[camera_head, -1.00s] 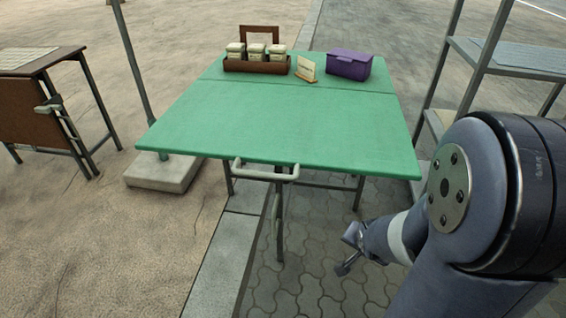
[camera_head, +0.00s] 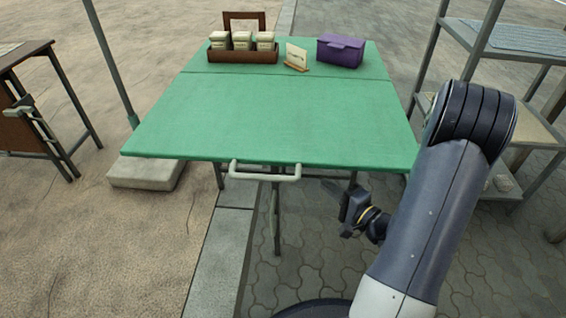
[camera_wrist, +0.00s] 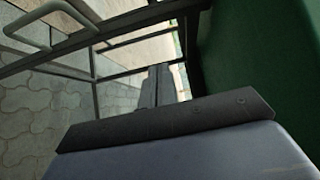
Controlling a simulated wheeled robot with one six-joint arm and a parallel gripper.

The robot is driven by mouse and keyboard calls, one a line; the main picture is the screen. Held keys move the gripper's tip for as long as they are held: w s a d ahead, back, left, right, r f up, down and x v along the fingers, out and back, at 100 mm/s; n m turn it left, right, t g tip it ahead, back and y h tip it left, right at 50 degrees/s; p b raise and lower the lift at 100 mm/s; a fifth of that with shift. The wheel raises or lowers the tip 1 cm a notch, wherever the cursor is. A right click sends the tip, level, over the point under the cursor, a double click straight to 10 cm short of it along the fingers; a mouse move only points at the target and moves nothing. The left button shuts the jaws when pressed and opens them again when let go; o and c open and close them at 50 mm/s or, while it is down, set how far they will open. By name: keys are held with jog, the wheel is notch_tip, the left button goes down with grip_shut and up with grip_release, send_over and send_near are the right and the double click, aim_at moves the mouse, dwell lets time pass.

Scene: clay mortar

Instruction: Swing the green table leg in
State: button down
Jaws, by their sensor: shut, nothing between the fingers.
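The green folding table (camera_head: 270,120) stands level, its top spread flat. A pale handle (camera_head: 265,177) sticks out below its front edge. A dark leg (camera_head: 277,220) hangs upright under the handle and reaches the paving. My gripper (camera_head: 330,187) is shut and empty, below the front edge, right of the handle and leg and apart from them. In the wrist view my fingers (camera_wrist: 158,84) are together under the table, with the green top (camera_wrist: 262,75) at right. Dark frame bars (camera_wrist: 95,45) and the handle (camera_wrist: 26,38) are at left. The finger tips are dim there.
A wooden caddy with jars (camera_head: 243,57), a small card (camera_head: 296,57) and a purple box (camera_head: 340,51) stand on the far tabletop. A metal shelf (camera_head: 500,50) is at right, a brown table (camera_head: 22,50) at left. A pole on a block (camera_head: 145,172) stands left.

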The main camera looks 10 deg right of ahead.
jog(key=w+a+b, duration=0.5)
jog(key=w+a, duration=0.3)
jog(key=w, duration=0.2)
jog(key=shift+a, duration=0.25)
jog(key=shift+r, duration=0.1)
dwell(0.3)
